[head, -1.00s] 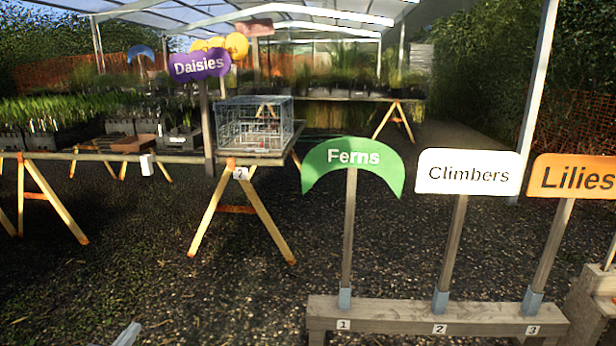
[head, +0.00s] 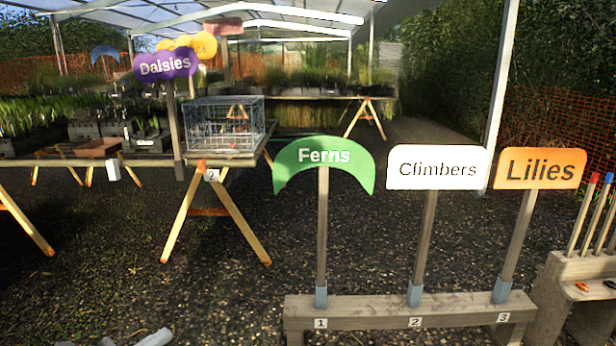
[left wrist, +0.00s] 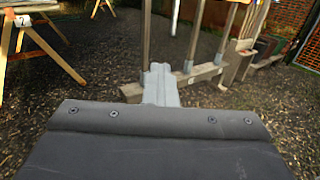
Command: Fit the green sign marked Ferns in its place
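The green Ferns sign (head: 323,162) stands upright on its wooden post in the blue-grey socket at number 1 of a low wooden rack (head: 365,311). The white Climbers sign (head: 437,168) stands at number 2 and the orange Lilies sign (head: 540,168) at number 3. My left gripper (head: 155,338) shows only as a pale piece at the bottom edge of the head view, left of the rack and apart from it. In the left wrist view the gripper (left wrist: 159,68) has its fingers together with nothing between them; the rack (left wrist: 207,74) and posts are beyond. My right gripper is out of view.
A trestle table (head: 225,157) tagged 2 holds a wire crate (head: 222,125). Another trestle table (head: 50,160) with plants is at left. A wooden stand (head: 565,290) with coloured-topped stakes is at right. Gravel between is clear.

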